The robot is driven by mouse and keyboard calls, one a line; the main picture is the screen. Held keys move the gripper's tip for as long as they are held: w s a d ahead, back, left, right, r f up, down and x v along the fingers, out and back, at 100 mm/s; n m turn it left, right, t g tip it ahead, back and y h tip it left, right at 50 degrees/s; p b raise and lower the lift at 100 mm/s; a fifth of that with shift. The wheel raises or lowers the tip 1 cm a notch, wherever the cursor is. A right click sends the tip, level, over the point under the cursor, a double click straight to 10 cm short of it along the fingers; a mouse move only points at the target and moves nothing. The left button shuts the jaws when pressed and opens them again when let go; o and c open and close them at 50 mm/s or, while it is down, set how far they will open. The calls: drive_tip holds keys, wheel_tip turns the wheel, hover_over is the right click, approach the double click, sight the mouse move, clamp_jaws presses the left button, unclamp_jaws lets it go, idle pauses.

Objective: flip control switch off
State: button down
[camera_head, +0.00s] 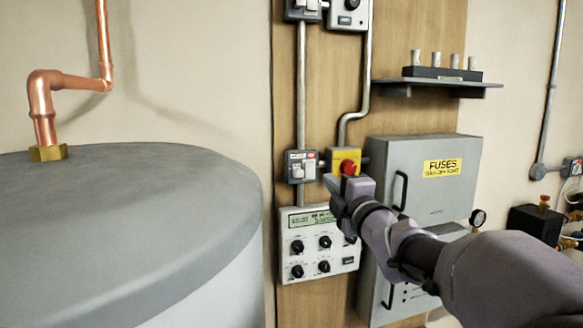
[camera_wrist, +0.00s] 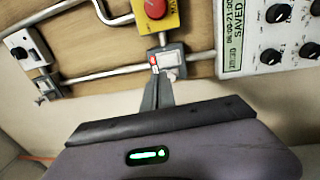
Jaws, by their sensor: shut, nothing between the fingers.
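A small grey switch box (camera_head: 301,166) with a white rocker and a red-and-white label is on the wooden board, left of the yellow box. Its label is too small to read. It also shows in the wrist view (camera_wrist: 172,60), just beyond my fingertips. My gripper (camera_wrist: 158,80) is shut and empty, its tips at the edge of this switch; I cannot tell whether they touch it. In the head view my gripper (camera_head: 334,184) is at the switch's lower right. A similar switch box (camera_head: 302,9) is at the top of the board.
A yellow box (camera_head: 336,156) with a red button is right beside the switch. A control panel (camera_head: 315,262) with several knobs is below. A grey fuse cabinet (camera_head: 440,200) is at right, under a shelf (camera_head: 440,88). A large grey tank (camera_head: 130,220) fills the left.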

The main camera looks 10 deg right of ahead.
sight(311, 164)
drive_tip(key=p+x, duration=0.1)
drive_tip(key=x, duration=0.8)
drive_tip(key=shift+w, duration=0.25)
drive_tip(key=shift+w+r+p, duration=0.15)
drive_tip(key=shift+r+p, duration=0.25)
drive_tip(key=shift+p, duration=0.65)
drive_tip(key=shift+a+f, duration=0.1)
drive_tip(key=shift+f, duration=0.2)
drive_tip(key=shift+f+b, duration=0.1)
drive_tip(key=shift+b, duration=0.2)
